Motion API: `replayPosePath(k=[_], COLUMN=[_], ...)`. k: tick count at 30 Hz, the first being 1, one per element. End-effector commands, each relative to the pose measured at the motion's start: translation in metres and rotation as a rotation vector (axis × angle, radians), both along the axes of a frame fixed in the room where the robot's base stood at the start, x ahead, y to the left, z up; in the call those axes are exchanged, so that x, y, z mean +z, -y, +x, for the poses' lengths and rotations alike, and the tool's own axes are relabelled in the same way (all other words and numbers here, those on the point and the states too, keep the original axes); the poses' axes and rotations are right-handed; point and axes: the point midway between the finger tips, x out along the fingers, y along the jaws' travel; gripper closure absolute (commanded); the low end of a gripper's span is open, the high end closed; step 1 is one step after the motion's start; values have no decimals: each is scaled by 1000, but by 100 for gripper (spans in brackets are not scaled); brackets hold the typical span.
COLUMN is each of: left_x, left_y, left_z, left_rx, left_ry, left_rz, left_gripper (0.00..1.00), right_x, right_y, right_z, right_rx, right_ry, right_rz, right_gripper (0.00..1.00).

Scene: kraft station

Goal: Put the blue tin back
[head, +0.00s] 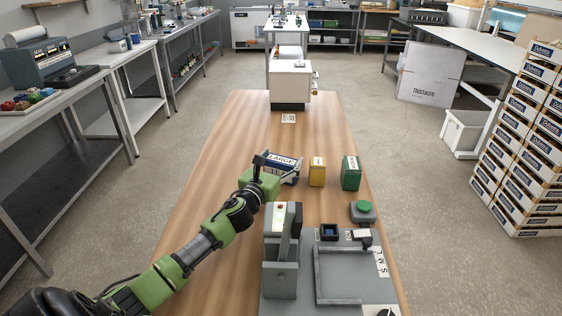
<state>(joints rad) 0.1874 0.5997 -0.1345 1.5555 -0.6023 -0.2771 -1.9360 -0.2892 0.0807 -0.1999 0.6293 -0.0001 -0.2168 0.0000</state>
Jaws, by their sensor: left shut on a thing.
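The blue tin (287,173) has a white label that reads LARGE. It is on the far side of my left gripper (280,168), which is shut on it, with fingers at its sides. The gripper hides part of the tin, and I cannot tell whether its base touches the table. A yellow tin (317,172) stands just right of it. A green tin (351,173) stands further right, near the table's right edge. My right gripper is not in view.
A grey upright device (281,250) stands close in front of my left gripper. Right of it are a grey board with a frame (318,275), a dark square holder (329,232) and a green button (363,208).

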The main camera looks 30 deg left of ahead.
Motion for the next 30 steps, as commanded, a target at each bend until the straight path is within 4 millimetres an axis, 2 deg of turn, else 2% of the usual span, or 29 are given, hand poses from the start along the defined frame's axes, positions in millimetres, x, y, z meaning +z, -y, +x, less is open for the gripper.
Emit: replayPosePath(k=[7, 8, 9, 10, 14, 22, 26, 30], left_x=[0, -1, 0, 0, 0, 1, -1, -1], left_y=[0, 0, 0, 0, 0, 0, 2, 6], left_z=[0, 0, 0, 0, 0, -1, -13, -37], left_rx=[0, 0, 0, 0, 0, 0, -1, -3], left_ry=[2, 0, 1, 0, 1, 0, -1, -3], left_rz=[1, 1, 1, 1, 1, 1, 3, 4], left_gripper=[59, 25, 15, 11, 11, 11, 11, 11], right_x=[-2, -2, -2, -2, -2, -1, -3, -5], right_y=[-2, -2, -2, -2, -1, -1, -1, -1], right_z=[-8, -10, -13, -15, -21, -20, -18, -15], right_rx=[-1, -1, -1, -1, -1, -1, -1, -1], right_ry=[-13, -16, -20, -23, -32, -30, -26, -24], right_rz=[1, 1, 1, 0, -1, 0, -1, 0], right_gripper=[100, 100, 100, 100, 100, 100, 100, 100])
